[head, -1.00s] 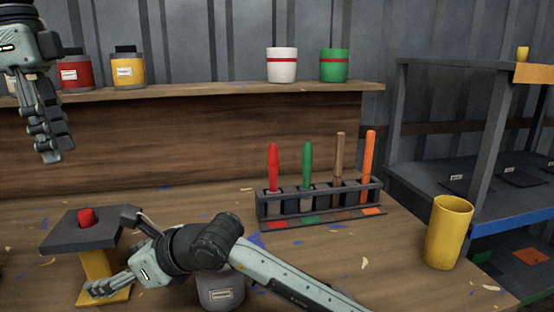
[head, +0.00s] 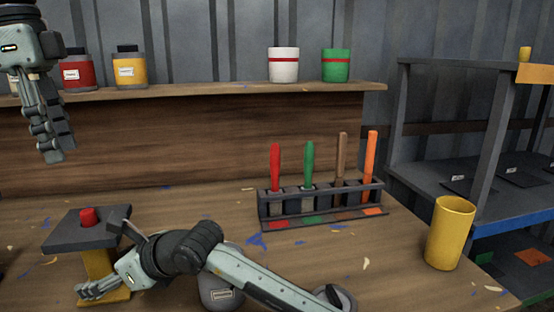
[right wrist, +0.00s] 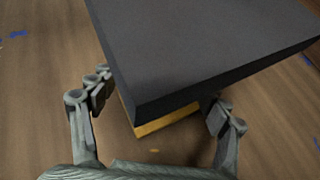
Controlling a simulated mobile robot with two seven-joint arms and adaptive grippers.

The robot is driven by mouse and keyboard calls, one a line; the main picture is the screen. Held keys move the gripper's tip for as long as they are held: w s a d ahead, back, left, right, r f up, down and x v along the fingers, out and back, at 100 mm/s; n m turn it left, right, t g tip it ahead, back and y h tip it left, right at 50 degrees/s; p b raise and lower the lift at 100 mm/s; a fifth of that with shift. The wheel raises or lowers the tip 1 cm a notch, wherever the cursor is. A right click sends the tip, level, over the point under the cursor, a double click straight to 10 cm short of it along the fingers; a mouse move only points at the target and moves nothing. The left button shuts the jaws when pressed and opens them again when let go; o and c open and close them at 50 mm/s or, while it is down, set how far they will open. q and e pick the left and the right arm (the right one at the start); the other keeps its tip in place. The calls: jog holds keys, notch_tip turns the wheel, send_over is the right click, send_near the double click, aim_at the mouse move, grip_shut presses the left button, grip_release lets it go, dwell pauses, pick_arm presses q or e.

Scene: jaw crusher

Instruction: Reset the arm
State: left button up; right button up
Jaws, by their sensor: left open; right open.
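My left gripper (head: 52,130) hangs at the upper left of the head view, open and empty, in front of the wooden shelf. My right arm comes in low across the table. My right gripper (head: 98,290) is at the lower left, beside the yellow post of the jaw crusher (head: 70,232), which has a dark grey top and a red button (head: 88,216). In the right wrist view the right gripper (right wrist: 155,110) is open, with its fingers apart on either side of the yellow base (right wrist: 165,122). The dark top hides part of the space between them.
A rack (head: 320,215) with red, green, brown and orange-handled tools stands at centre right. A yellow cup (head: 450,233) is at the right. A grey container (head: 220,291) is partly hidden under my right arm. Jars stand on the shelf (head: 220,91). Small scraps litter the table.

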aim_at(88, 210)
pick_arm(q)
jog(key=f, duration=0.4)
jog(key=d+f, duration=0.1)
jog(key=f, duration=0.7)
jog(key=shift+w+d, duration=0.2)
jog(key=shift+w, duration=0.1)
jog(key=shift+r, duration=0.8)
